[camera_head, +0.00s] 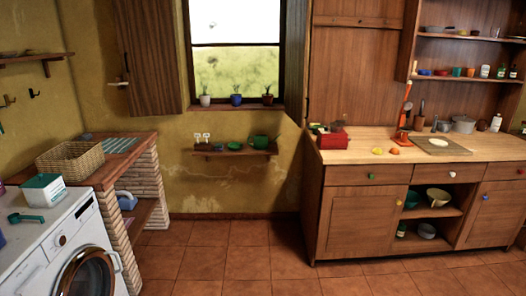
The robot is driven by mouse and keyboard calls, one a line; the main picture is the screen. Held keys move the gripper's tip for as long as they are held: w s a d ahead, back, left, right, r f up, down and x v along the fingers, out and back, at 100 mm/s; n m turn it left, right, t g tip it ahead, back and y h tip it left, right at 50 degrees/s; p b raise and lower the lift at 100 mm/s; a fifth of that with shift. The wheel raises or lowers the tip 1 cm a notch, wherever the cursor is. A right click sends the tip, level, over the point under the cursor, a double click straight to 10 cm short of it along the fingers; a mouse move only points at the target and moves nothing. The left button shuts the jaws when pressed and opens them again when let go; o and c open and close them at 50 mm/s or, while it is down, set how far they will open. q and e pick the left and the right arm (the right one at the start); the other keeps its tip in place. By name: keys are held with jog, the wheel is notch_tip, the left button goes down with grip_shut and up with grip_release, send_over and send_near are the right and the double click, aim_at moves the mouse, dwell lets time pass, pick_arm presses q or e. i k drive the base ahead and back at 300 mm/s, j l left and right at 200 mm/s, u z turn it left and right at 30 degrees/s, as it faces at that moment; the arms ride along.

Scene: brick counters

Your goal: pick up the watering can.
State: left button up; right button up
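A green vessel (260,142) stands at the right end of a small wooden wall shelf (232,153) below the window. It looks like the watering can, but it is too small in the picture to make out a spout or handle clearly. Small green items (234,146) and two white items lie on the same shelf to its left. Neither of my grippers shows in the head view.
A washing machine (75,245) and a brick counter with a wicker basket (70,160) stand at the left. A wooden cabinet (365,215) with a cluttered top stands at the right. The tiled floor (230,262) between them is clear up to the wall.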

aim_at(261, 141)
jog(key=i, duration=1.9)
